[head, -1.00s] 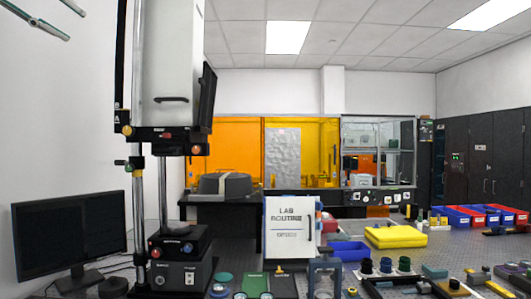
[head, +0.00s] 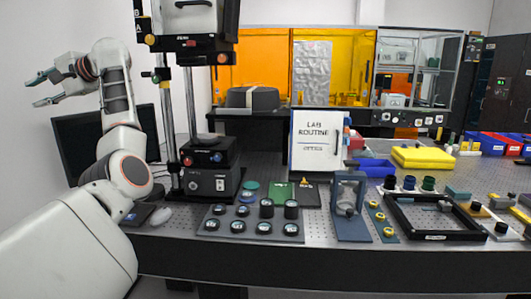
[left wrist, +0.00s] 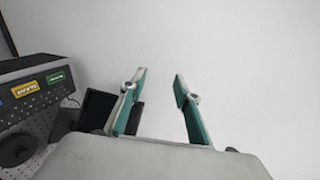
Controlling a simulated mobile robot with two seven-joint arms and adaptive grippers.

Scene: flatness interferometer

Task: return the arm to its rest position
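My left arm rises at the left of the head view. Its gripper (head: 38,90) is raised in front of the white wall, above and left of the dark monitor (head: 80,145). Its two fingers are apart with nothing between them. In the left wrist view the gripper (left wrist: 160,95) also shows open and empty, its teal-lined fingers against the plain wall. My right gripper is in neither view.
The interferometer column (head: 190,100) stands just right of my left arm. The optics table (head: 300,228) holds a tray of lenses (head: 250,225), a "Lab Routine" sign (head: 318,140), a black frame (head: 435,236) and a yellow case (head: 425,157). Open space lies around the left gripper.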

